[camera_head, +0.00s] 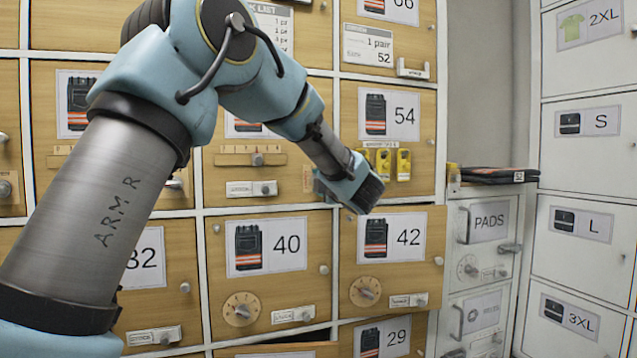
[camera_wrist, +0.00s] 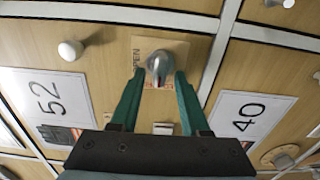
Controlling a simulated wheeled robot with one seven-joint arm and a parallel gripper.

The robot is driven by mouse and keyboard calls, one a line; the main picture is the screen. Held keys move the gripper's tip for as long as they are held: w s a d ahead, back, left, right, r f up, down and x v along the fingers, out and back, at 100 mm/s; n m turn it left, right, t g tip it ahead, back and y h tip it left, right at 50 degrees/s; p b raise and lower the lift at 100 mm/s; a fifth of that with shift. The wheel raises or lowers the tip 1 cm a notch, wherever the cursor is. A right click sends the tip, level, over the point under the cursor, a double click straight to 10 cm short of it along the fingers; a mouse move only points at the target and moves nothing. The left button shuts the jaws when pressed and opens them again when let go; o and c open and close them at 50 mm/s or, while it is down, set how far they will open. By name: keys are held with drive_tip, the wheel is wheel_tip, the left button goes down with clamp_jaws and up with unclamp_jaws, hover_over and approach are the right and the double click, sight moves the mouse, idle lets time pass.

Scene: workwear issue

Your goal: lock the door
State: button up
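My gripper (camera_head: 366,194) is in front of the wooden locker doors, and its fingers are hard to make out in the head view. In the wrist view its two green fingers (camera_wrist: 160,78) are apart. A rounded metal knob (camera_wrist: 158,66) lies between or just beyond their tips, with a narrow gap on each side. The knob sits on a pale plate (camera_wrist: 180,50) with "OPEN" printed along its left side; red print below is partly hidden. The plate is on the wooden door labelled 52 (camera_wrist: 50,105). The door labelled 40 (camera_wrist: 250,115) lies across a pale seam.
Door 42 (camera_head: 405,262) has a dial and looks slightly ajar. A dark gap (camera_head: 310,336) shows below door 40 (camera_head: 291,229). Yellow padlocks (camera_head: 403,164) hang on door 54. White lockers (camera_head: 585,165) stand right, with dark folded clothing (camera_head: 490,176) on a lower unit.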

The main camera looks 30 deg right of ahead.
drive_tip(key=s+a+p, duration=0.1)
drive_tip(key=s+p, duration=0.1)
drive_tip(key=s, duration=0.8)
drive_tip(key=shift+s+a, duration=0.2)
drive_tip(key=shift+s, duration=0.2)
drive_tip(key=shift+w, duration=0.1)
drive_tip(key=w+a+f+m+g+h+p, duration=0.1)
drive_tip(key=w+a+f+m+g, duration=0.25)
drive_tip(key=a+f+m, duration=0.35)
drive_tip(key=w+a+f+m+g+h, duration=0.25)
drive_tip(key=w+a+f+m, duration=0.25)
drive_tip(key=a, duration=0.4)
drive_tip(key=s+a+f+m+g+y, duration=0.2)
drive_tip(key=s+a+f+g, duration=0.15)
drive_tip(key=s+a, duration=0.4)
drive_tip(key=s+a+f+m+g+y+p, duration=0.1)
drive_tip(key=s+a+f+m+g+y, duration=0.25)
drive_tip(key=a, duration=0.65)
drive_tip(key=s+a+f+g, duration=0.3)
drive_tip(key=s+a+f, duration=0.25)
drive_tip(key=a, duration=0.25)
wheel_tip(320, 180, up, 38)
drive_tip(key=s+p, duration=0.1)
drive_tip(key=p, duration=3.7)
drive_tip(key=shift+a, duration=0.45)
